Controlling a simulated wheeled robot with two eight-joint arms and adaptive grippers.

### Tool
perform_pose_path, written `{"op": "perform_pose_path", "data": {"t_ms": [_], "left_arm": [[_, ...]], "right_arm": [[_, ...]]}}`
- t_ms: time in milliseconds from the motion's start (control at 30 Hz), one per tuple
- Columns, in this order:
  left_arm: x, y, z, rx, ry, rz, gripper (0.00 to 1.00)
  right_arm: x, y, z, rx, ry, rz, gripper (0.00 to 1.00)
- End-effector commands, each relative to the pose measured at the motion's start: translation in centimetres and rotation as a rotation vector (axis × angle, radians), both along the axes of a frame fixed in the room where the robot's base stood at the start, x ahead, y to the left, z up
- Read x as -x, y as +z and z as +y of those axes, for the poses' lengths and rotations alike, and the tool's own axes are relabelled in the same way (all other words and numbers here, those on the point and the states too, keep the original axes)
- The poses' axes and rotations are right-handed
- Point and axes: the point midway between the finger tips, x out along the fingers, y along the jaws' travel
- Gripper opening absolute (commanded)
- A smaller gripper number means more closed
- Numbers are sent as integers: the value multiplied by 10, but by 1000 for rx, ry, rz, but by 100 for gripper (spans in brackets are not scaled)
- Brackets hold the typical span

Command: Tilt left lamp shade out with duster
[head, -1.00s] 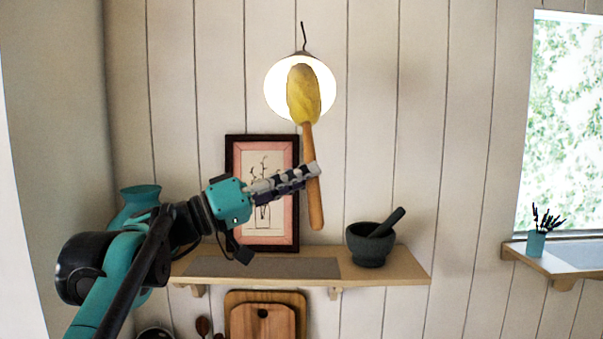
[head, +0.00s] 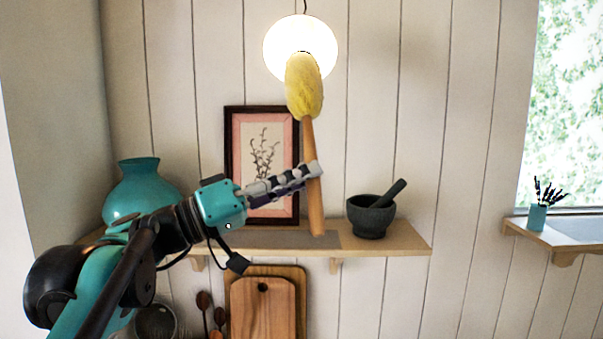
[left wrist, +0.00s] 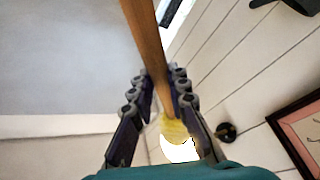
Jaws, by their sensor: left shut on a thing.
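The lamp shade (head: 301,38) is a glowing white globe on a thin dark stem at the top of the head view. My left gripper (head: 312,172) is shut on the wooden handle of the duster (head: 304,88), which stands nearly upright with its yellow head up. The yellow head overlaps the lower part of the globe in the head view; I cannot tell whether they touch. In the left wrist view the handle (left wrist: 149,42) runs between the fingers, and the yellow head hides part of the bright lamp (left wrist: 180,151). My right gripper is not in view.
A wooden shelf (head: 395,244) holds a dark mortar and pestle (head: 371,215), a framed picture (head: 234,150) and a teal vase (head: 140,190). Cutting boards (head: 262,310) hang below. A window ledge (head: 530,236) with a small teal cup (head: 537,217) is at the right.

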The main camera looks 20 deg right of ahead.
Motion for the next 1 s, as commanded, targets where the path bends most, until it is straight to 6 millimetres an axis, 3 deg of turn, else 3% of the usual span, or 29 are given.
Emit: {"op": "perform_pose_path", "data": {"t_ms": [1000], "left_arm": [[51,-54,15,0,0,0,0]], "right_arm": [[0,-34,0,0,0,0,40]]}}
